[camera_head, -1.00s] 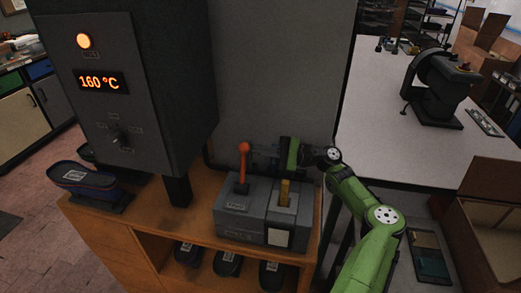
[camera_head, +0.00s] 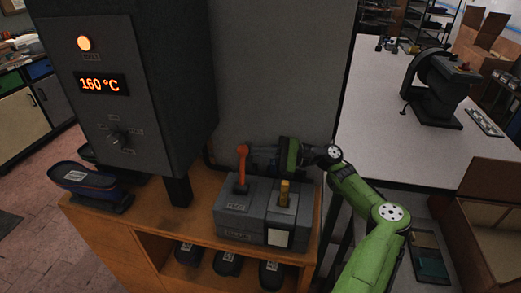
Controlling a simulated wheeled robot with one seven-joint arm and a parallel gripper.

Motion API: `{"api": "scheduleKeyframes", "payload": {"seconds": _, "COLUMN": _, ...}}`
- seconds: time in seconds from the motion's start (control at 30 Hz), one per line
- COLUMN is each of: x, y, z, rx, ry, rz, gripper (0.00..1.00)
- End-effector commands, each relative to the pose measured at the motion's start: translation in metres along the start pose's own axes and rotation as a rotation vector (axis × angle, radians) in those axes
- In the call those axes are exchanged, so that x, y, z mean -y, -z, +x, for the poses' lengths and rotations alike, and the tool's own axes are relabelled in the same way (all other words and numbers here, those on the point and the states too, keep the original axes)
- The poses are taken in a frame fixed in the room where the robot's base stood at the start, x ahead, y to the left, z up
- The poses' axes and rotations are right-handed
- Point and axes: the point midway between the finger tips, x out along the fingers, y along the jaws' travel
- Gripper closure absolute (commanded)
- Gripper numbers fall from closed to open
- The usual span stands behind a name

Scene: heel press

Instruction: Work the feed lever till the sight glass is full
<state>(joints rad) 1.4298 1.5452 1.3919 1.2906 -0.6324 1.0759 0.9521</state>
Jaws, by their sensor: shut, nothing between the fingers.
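The feed lever (camera_head: 242,165) is an orange stick with a round knob, standing nearly upright on a grey feed unit (camera_head: 233,212) on the wooden bench. The sight glass appears to be the narrow amber column (camera_head: 284,194) on the unit's right half, above a pale plate. Amber shows in it, but its level is too small to read surely. My gripper (camera_head: 254,151) is shut and empty, just right of the lever's knob and partly behind it. I cannot tell whether it touches the lever.
A dark press cabinet (camera_head: 110,110) with a lit lamp and a 160 °C display stands at left. A dark shoe-shaped piece (camera_head: 85,178) lies below it. Several dark pieces sit on the lower shelf. A white table (camera_head: 390,130) with a black machine (camera_head: 438,90) is at right.

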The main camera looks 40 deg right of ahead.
Motion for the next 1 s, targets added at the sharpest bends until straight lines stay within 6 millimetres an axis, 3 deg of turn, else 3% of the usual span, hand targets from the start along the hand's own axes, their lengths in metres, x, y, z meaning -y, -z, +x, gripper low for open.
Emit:
{"api": "scheduleKeyframes", "payload": {"seconds": 0.5, "x": -0.012, "y": -0.041, "z": 0.013, "rx": 0.001, "ry": -0.127, "rz": -0.389, "gripper": 1.00}}
{"api": "scheduleKeyframes", "payload": {"seconds": 0.7, "x": -0.020, "y": -0.051, "z": 0.016, "rx": 0.000, "ry": -0.197, "rz": -0.618, "gripper": 1.00}}
{"api": "scheduleKeyframes", "payload": {"seconds": 1.0, "x": -0.025, "y": -0.060, "z": 0.019, "rx": 0.002, "ry": -0.249, "rz": -0.789, "gripper": 1.00}}
